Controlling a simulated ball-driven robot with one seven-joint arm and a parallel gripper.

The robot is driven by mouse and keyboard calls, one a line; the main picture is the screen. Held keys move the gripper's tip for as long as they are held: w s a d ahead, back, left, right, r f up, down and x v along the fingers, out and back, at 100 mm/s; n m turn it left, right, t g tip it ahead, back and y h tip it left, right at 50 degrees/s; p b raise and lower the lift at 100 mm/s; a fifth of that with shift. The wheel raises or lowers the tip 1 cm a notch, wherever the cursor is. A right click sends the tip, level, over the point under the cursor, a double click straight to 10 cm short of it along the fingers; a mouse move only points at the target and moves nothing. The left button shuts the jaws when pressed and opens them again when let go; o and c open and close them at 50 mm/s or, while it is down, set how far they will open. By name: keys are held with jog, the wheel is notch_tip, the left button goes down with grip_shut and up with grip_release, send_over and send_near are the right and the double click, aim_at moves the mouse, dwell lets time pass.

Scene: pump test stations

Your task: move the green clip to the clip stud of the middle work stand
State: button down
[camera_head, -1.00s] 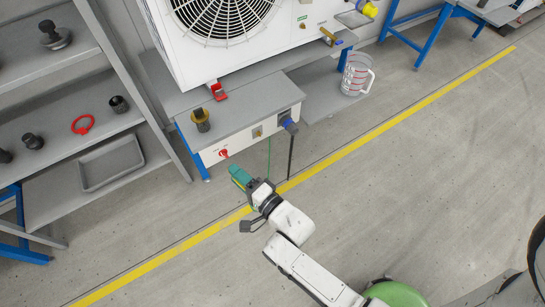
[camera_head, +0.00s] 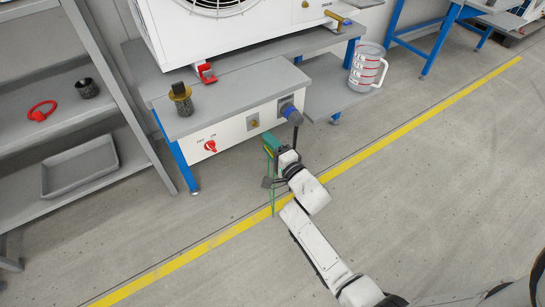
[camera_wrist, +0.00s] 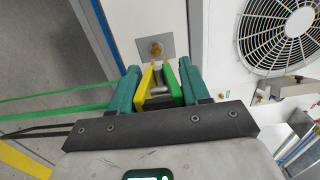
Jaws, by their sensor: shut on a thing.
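My gripper (camera_head: 271,147) is in front of the middle work stand (camera_head: 222,132), below and to the right of its brass clip stud (camera_head: 253,121). In the wrist view my gripper (camera_wrist: 160,72) has its teal fingers shut on the green clip (camera_wrist: 174,82), which shows a green side and a yellow side. The clip's tips point at the brass stud (camera_wrist: 156,48) on its grey plate, with a gap between. A green lead (camera_wrist: 60,105) crosses the wrist view at left; it also hangs below my gripper in the head view (camera_head: 273,190).
A red switch (camera_head: 210,146) and a blue connector (camera_head: 290,112) with a dark hose flank the stud on the front panel. A brass-collared fitting (camera_head: 181,98) stands on the stand's top. A measuring jug (camera_head: 367,68) is to the right. The floor in front is clear.

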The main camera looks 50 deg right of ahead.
aim_at(256, 125)
jog(key=shift+w+d+f+b, duration=0.1)
jog(key=shift+d+f+b, duration=0.2)
jog(key=shift+d+f, duration=0.25)
jog(key=shift+d+r, duration=0.1)
jog(key=shift+w+d+b, duration=0.2)
jog(key=shift+w+b, duration=0.5)
jog(key=b+x, duration=0.3)
jog(key=x, duration=0.1)
jog(key=shift+w+d, duration=0.1)
jog(key=shift+w, duration=0.05)
jog(key=shift+r+p, duration=0.1)
jog(key=shift+p, duration=0.7)
dwell(1.5)
jog(key=shift+w+d, duration=0.15)
jog(key=shift+w, duration=0.3)
dwell(0.6)
